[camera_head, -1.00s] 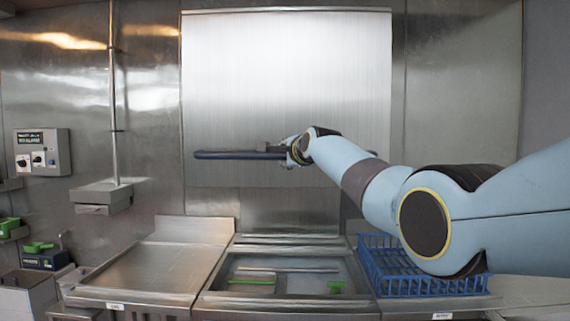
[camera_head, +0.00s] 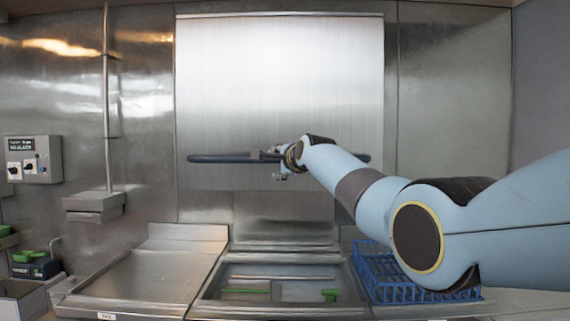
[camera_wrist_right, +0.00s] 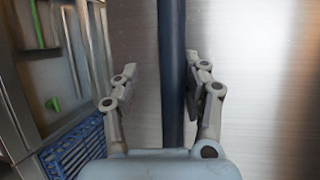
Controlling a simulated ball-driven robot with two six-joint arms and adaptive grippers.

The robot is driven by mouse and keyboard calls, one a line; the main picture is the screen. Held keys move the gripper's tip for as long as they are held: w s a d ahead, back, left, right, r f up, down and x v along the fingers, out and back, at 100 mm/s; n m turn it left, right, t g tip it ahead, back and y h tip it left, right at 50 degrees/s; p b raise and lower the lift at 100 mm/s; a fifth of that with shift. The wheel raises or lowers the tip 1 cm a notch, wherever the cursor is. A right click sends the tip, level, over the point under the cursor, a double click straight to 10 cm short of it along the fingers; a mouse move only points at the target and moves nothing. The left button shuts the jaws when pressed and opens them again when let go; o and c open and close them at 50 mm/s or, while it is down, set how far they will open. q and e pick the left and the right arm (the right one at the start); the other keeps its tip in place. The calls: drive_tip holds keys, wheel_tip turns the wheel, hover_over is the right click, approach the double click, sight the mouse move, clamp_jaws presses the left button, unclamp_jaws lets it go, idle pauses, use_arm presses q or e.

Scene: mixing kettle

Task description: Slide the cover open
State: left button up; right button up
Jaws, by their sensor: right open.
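The cover (camera_head: 280,85) is a large brushed-metal panel upright on the back wall. A long dark blue handle bar (camera_head: 222,158) runs level across its lower part. My right gripper (camera_head: 272,162) is at the bar, right of its middle point or close to it. In the right wrist view the bar (camera_wrist_right: 172,40) passes between the two fingers of my open right gripper (camera_wrist_right: 164,75). Gaps show between the bar and both fingers, wider on the left. My left gripper is in neither view.
Below the cover is a metal sink (camera_head: 285,305) with green items inside. A blue basket (camera_head: 385,270) stands at its right and a sloped metal tray (camera_head: 150,270) at its left. A control box (camera_head: 33,158) and a vertical pole (camera_head: 106,110) are at the left.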

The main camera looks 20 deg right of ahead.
drive_tip(key=v, duration=1.2)
drive_tip(key=shift+w+f, duration=0.1)
drive_tip(key=shift+f, duration=0.05)
